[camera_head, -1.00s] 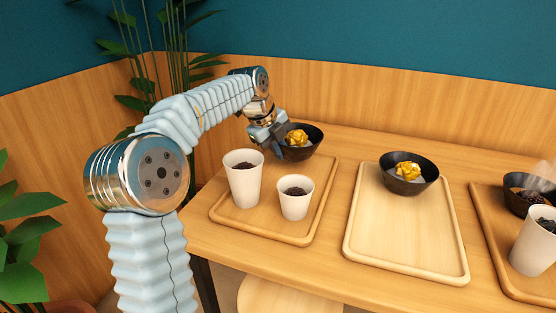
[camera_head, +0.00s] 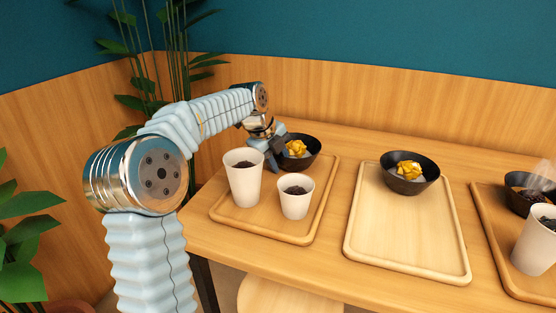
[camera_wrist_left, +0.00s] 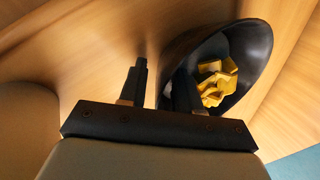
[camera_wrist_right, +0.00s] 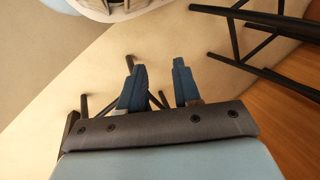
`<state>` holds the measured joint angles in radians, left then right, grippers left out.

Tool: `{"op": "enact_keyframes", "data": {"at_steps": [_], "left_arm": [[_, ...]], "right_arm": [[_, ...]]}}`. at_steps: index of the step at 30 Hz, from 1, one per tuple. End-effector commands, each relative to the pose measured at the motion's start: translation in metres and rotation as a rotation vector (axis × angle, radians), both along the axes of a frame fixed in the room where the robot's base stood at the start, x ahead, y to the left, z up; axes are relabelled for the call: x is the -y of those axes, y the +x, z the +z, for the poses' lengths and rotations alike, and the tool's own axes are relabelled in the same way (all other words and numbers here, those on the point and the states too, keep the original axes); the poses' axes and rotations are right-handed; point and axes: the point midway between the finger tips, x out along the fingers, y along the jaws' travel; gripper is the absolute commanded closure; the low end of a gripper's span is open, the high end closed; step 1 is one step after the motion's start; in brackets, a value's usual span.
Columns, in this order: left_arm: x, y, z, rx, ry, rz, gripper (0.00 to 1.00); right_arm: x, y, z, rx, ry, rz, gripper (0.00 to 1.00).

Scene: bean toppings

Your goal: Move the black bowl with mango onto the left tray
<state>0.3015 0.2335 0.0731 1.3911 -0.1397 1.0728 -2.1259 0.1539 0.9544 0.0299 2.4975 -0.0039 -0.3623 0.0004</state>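A black bowl (camera_head: 311,155) with yellow mango pieces (camera_head: 296,148) stands at the back of the left tray (camera_head: 262,231), behind two cups. My left gripper (camera_head: 275,155) is at the bowl's left side. In the left wrist view, my left gripper (camera_wrist_left: 162,82) has its fingers apart. One finger overlaps the bowl (camera_wrist_left: 256,50) at its near wall; whether it touches is unclear. My right gripper (camera_wrist_right: 157,82) is open and empty in the right wrist view, away from the trays.
The white cups on the left tray are a taller one (camera_head: 244,186) and a shorter one (camera_head: 295,204), both with dark contents. A second black mango bowl (camera_head: 424,178) sits at the back of the middle tray (camera_head: 400,240). A right tray (camera_head: 494,235) holds another bowl and cup.

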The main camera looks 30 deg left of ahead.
Motion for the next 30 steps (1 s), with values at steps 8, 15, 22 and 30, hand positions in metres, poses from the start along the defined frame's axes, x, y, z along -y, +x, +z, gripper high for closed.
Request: {"op": "enact_keyframes", "data": {"at_steps": [8,15,22,30], "left_arm": [[-0.003,-0.01,0.028,0.005,0.001,0.001,0.68],[-0.01,-0.032,0.079,0.003,0.001,0.001,0.68],[-0.013,-0.045,0.108,0.001,0.001,0.0,0.68],[-0.014,-0.048,0.112,0.0,0.0,-0.001,0.68]], "right_arm": [[0.0,0.0,0.003,0.0,0.0,0.0,0.68],[0.0,0.0,0.008,0.0,0.001,0.001,0.68],[0.0,0.0,0.011,0.0,0.001,0.002,0.68],[-0.001,0.0,0.011,0.0,0.001,0.002,0.68]]}}
